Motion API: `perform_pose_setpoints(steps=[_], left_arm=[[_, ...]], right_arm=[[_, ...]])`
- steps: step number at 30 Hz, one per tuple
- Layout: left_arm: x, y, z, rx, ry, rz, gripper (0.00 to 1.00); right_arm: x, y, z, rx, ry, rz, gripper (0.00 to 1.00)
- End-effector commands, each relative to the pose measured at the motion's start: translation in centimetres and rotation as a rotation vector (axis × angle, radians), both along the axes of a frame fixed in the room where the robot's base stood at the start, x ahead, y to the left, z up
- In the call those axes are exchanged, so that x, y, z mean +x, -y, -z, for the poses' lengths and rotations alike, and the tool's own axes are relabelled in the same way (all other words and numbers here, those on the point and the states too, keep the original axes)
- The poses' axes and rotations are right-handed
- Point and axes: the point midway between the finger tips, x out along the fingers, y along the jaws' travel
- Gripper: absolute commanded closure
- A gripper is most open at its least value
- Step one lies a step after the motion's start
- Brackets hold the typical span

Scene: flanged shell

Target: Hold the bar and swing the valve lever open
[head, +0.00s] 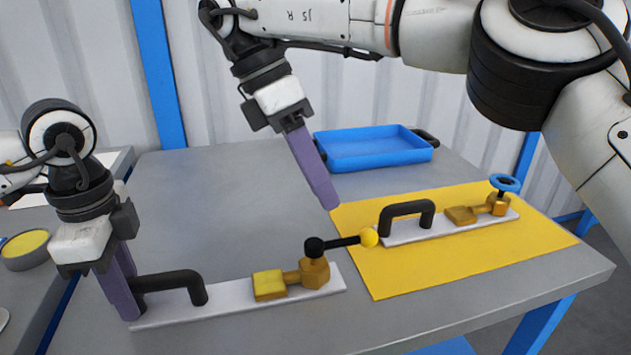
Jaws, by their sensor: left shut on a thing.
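A white plate (225,309) near the table's front carries a black bar handle (178,279) and a brass valve (315,272). A black lever (342,242) with a yellow ball knob (369,237) sits on the valve and points right, roughly along the plate. My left gripper (131,308) is shut on the bar at its left end, which its fingers partly hide. My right gripper (331,206) points down, above and behind the lever, apart from the knob. Its purple fingers overlap in this view, so I cannot tell whether they are open.
A second plate (405,233) with a black handle and a blue handwheel valve (504,183) lies on a yellow mat (450,262) to the right. A blue tray (368,150) stands behind. The grey table (225,205) is clear at centre left.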

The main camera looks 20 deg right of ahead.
Motion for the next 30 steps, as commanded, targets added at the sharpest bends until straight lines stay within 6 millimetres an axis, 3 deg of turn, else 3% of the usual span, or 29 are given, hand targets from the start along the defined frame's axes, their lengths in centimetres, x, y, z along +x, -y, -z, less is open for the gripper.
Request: perform_pose_setpoints(steps=[1,2,6,17,30], left_arm=[[0.0,0.1,0.0,-0.001,0.0,0.001,1.0],[0.0,0.1,0.0,-0.001,0.0,0.001,0.8],[0.0,0.0,0.0,-0.001,0.0,0.001,0.59],[0.1,0.0,-0.6,0.0,0.002,0.0,0.59],[0.1,0.1,-9.1,-0.002,0.005,0.0,0.59]], right_arm=[[0.0,0.0,0.0,0.0,0.0,0.0,0.71],[0.0,0.0,0.0,0.0,0.0,0.0,0.71],[0.0,0.0,0.0,0.0,0.0,0.0,0.71],[0.0,0.0,0.0,0.0,-0.001,0.0,0.71],[0.0,0.0,0.0,0.0,0.0,0.0,0.71]])
